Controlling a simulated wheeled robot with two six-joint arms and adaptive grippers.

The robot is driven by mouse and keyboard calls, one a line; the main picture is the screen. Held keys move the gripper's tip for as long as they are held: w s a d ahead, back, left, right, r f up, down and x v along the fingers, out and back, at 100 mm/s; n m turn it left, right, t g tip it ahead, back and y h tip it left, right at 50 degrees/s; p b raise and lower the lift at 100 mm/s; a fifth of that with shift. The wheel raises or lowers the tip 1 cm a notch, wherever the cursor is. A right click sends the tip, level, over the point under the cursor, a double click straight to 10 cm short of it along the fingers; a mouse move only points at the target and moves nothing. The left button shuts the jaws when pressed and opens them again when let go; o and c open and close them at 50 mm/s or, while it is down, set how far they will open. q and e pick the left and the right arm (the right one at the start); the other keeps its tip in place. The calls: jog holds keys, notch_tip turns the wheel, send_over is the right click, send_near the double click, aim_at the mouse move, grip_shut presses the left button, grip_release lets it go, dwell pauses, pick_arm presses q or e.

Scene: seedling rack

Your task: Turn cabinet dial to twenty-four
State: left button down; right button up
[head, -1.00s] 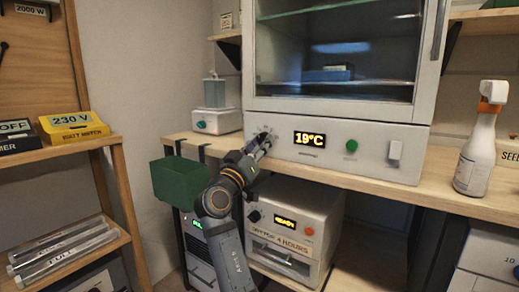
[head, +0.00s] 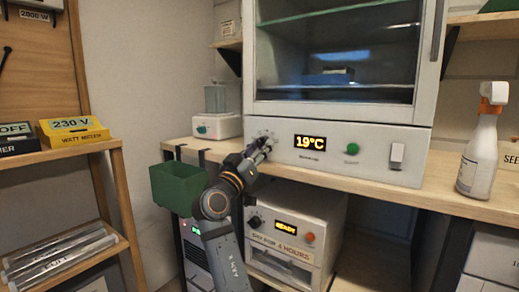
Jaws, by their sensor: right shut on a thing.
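The cabinet (head: 372,133) stands on the wooden shelf, with a glass-fronted upper part and a white control panel below. Its display (head: 310,142) reads 19°C. My right gripper (head: 265,140) is at the left end of the panel, shut on the dial there. The gripper hides most of the dial, so its pointer cannot be read. A green button (head: 352,148) and a white rocker switch (head: 397,155) are to the right of the display. My left gripper is not in view.
A white spray bottle (head: 478,150) stands at the right on the shelf. A small device with a green knob (head: 216,125) is left of the cabinet. A green bin (head: 178,187) hangs at the shelf's left front. A white oven (head: 292,225) is below.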

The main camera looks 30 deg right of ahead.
aim_at(266, 104)
jog(key=shift+r, duration=0.1)
jog(key=o, duration=1.2)
jog(key=shift+c, duration=0.2)
notch_tip(266, 104, up, 10)
jog(key=shift+f, duration=0.1)
